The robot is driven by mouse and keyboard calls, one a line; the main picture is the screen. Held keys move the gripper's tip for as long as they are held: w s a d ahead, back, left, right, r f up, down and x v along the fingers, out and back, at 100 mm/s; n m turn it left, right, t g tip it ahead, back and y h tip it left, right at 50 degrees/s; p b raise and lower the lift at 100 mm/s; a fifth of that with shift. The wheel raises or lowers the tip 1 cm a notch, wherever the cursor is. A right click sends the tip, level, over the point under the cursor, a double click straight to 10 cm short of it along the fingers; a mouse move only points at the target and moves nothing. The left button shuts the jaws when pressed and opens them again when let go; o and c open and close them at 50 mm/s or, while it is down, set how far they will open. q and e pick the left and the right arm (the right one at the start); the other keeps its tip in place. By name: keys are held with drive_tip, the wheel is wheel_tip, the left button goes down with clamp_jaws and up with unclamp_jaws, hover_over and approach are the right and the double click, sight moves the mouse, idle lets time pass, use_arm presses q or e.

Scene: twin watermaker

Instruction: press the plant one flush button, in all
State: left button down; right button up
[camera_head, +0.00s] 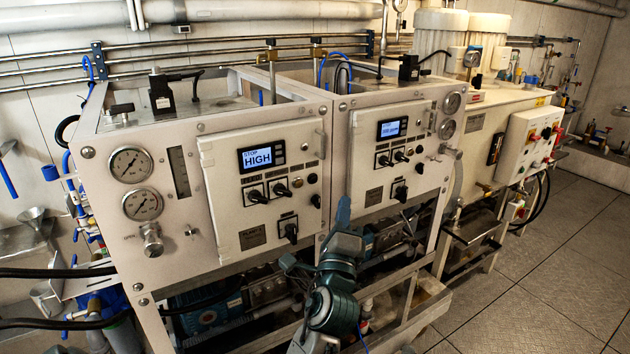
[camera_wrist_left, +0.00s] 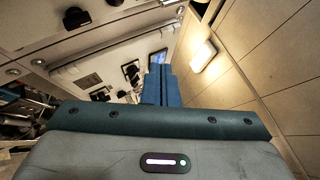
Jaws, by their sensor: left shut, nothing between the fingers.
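The plant one panel (camera_head: 225,180) is a pale door on the left cabinet. Its lit display (camera_head: 261,157) reads "STOP HIGH". Below the display are black rotary switches (camera_head: 257,196) and small round buttons (camera_head: 312,179); their labels are too small to read, so I cannot tell which is the flush button. My left gripper (camera_head: 343,211) has blue fingers, shut and empty, pointing up in front of the gap between the two cabinets, right of the plant one panel. In the left wrist view the shut fingers (camera_wrist_left: 160,84) overlap a tilted panel with a display (camera_wrist_left: 158,57).
A second, similar panel (camera_head: 372,180) with its own display stands just right of my left gripper. Gauges (camera_head: 130,164) and a valve knob sit on the left cabinet. Pumps and frame bars (camera_head: 400,300) lie low below the panels. The tiled floor (camera_head: 540,270) at right is clear.

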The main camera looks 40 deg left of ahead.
use_arm(q)
drive_tip(key=shift+w+a+b, duration=0.25)
drive_tip(key=shift+w+a, duration=0.3)
drive_tip(key=shift+a, duration=0.75)
drive_tip(key=shift+w+a+b, duration=0.25)
drive_tip(key=shift+w+a, duration=0.3)
drive_tip(key=shift+a, duration=0.8)
drive_tip(key=shift+w+a+b, duration=0.25)
drive_tip(key=shift+w+a, duration=0.3)
drive_tip(key=shift+a, duration=0.75)
drive_tip(key=shift+w+a, duration=0.15)
drive_tip(key=shift+a, duration=0.25)
drive_tip(key=shift+w+a, duration=0.15)
drive_tip(key=shift+a, duration=0.25)
drive_tip(key=shift+d, duration=0.1)
drive_tip(key=shift+s+d, duration=0.35)
drive_tip(key=shift+d, duration=0.4)
drive_tip(key=shift+s+d+p, duration=0.2)
drive_tip(key=shift+s+d, duration=0.1)
drive_tip(key=shift+d, duration=0.45)
drive_tip(key=shift+s+d+p, duration=0.2)
drive_tip(key=shift+s+d, duration=0.15)
drive_tip(key=shift+d, duration=0.4)
drive_tip(key=shift+s+d+p, duration=0.2)
drive_tip(key=shift+s+d, duration=0.1)
drive_tip(key=shift+d, duration=0.45)
